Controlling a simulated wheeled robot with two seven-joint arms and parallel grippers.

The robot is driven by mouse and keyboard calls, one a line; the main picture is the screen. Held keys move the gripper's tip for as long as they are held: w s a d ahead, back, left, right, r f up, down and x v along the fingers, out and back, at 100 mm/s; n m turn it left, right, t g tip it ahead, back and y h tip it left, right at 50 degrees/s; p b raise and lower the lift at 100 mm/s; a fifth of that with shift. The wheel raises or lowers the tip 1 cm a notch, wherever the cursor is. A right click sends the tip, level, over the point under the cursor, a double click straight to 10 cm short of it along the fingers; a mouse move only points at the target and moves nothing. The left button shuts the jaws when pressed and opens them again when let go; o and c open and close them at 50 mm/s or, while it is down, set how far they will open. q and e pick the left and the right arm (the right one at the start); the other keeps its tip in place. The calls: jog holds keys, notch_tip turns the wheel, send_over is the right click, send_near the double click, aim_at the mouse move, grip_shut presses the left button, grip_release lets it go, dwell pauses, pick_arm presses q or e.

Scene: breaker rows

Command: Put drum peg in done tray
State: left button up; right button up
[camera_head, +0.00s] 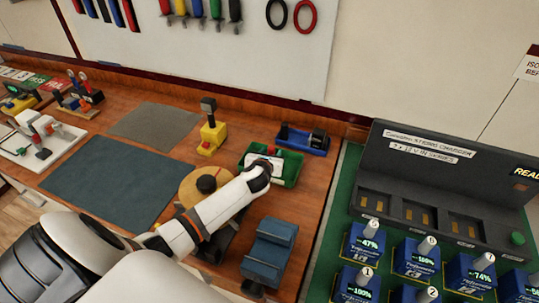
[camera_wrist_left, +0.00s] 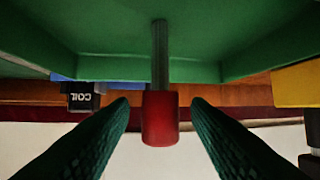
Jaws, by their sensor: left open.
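The green tray (camera_head: 287,168), which I take for the done tray, stands on the wooden bench. A peg with a red head (camera_wrist_left: 160,118) and thin grey shaft (camera_wrist_left: 160,50) is at the tray in the left wrist view. A bit of red also shows in the tray in the head view. My left gripper (camera_head: 264,166) is over the tray's left side, partly hidden by its own wrist. In the wrist view its two dark fingers (camera_wrist_left: 160,125) are apart, one on each side of the red head, with gaps between. Whether the peg stands or lies is unclear. My right gripper is out of view.
A blue device (camera_head: 303,139) is right behind the tray and a yellow one (camera_head: 212,132) left of it. A tan drum with black knob (camera_head: 206,184) is beside my forearm. A blue block (camera_head: 270,250) stands in front. The charger (camera_head: 440,185) and batteries are at right.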

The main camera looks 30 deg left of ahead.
pick_arm(q)
jog(key=shift+r, duration=0.15)
jog(key=v, duration=1.2)
